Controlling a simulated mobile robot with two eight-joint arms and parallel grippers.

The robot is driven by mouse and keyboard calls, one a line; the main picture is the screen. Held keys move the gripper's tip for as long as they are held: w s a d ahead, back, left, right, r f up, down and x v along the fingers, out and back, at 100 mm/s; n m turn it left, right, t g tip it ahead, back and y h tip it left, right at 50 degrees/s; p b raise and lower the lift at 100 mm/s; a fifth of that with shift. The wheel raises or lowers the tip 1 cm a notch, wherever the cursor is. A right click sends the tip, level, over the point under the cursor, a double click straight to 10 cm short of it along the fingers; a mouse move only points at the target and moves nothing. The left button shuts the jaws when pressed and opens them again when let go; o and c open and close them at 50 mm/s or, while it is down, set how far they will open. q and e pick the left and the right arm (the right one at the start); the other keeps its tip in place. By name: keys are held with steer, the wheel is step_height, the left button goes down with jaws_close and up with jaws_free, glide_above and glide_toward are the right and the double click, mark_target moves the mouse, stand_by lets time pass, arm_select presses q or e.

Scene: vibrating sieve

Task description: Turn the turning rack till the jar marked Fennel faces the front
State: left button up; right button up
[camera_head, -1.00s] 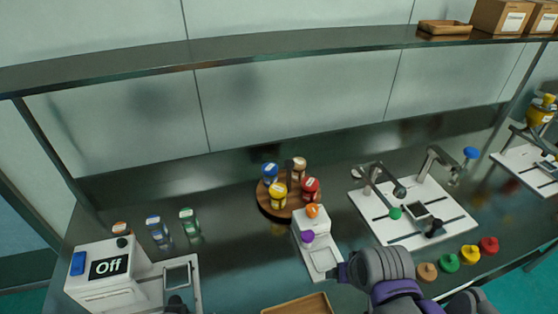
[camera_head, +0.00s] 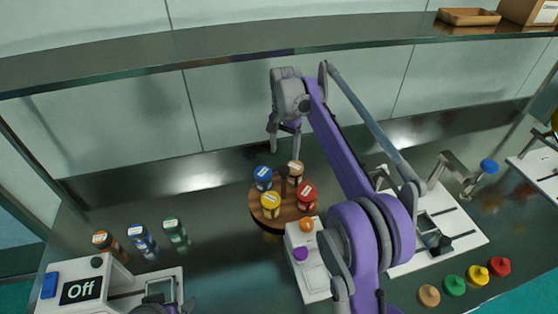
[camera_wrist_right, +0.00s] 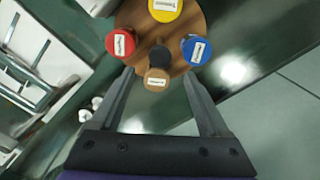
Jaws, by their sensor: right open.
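The turning rack (camera_head: 283,214) is a round wooden disc with a dark centre post (camera_wrist_right: 160,56). It carries a blue-lidded jar (camera_head: 262,178), a yellow-lidded jar (camera_head: 270,205), a red-lidded jar (camera_head: 307,196) and a brown-lidded jar (camera_head: 295,171). Yellow is nearest the front in the head view; the lid labels are too small to read. My right gripper (camera_head: 284,150) is open, pointing down above the rack's back edge. In the right wrist view its fingers flank the brown-lidded jar (camera_wrist_right: 157,80), apparently without gripping it. My left gripper (camera_head: 162,298) shows partly at the bottom left.
A white device with orange and purple knobs (camera_head: 313,278) stands just in front of the rack. Three jars (camera_head: 142,240) stand at left behind an "Off" box (camera_head: 82,290). Several coloured knobs (camera_head: 454,285) lie at right. A shelf (camera_head: 230,45) runs above.

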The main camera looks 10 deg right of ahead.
mark_target(284, 168)
step_height(284, 168, down, 7)
steer(key=shift+s+f+b, duration=0.1)
steer(key=shift+f+b, duration=0.1)
steer(key=shift+b, duration=0.1)
jaws_close()
stand_by(0.5)
stand_by(1.0)
